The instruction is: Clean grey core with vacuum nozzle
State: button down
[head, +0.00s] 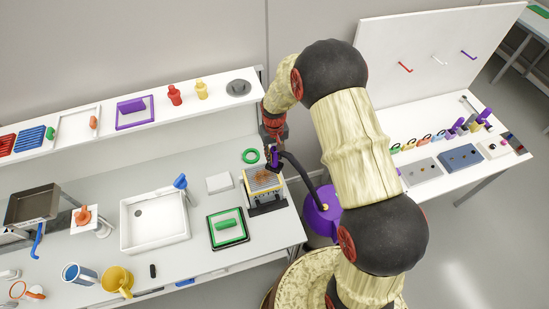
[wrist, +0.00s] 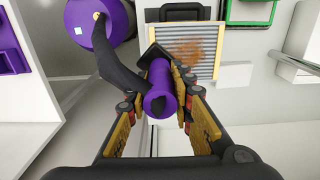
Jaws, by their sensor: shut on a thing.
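The grey core (head: 262,179) is a ribbed grey panel with yellow side edges, held in a dark stand on the counter. A brown dirt patch lies on its ribs, clear in the wrist view on the core (wrist: 202,68). My gripper (head: 272,158) is shut on the purple handle of the vacuum nozzle (wrist: 160,85). The nozzle's dark head is at the core's edge beside the dirt; I cannot tell whether it touches. A black hose runs from the nozzle to the purple vacuum body (head: 322,215), which my arm partly hides.
A green ring (head: 250,156) and a white block (head: 219,183) lie near the core. A green-framed tray (head: 227,229) and a white sink (head: 155,219) are to the left. A shelf (head: 60,160) runs along the back. My arm covers the counter's right end.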

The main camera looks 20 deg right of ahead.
aim_at(274, 149)
jog(key=shift+a+r+p, duration=0.1)
jog(key=shift+r+p, duration=0.45)
jog(key=shift+r, duration=0.95)
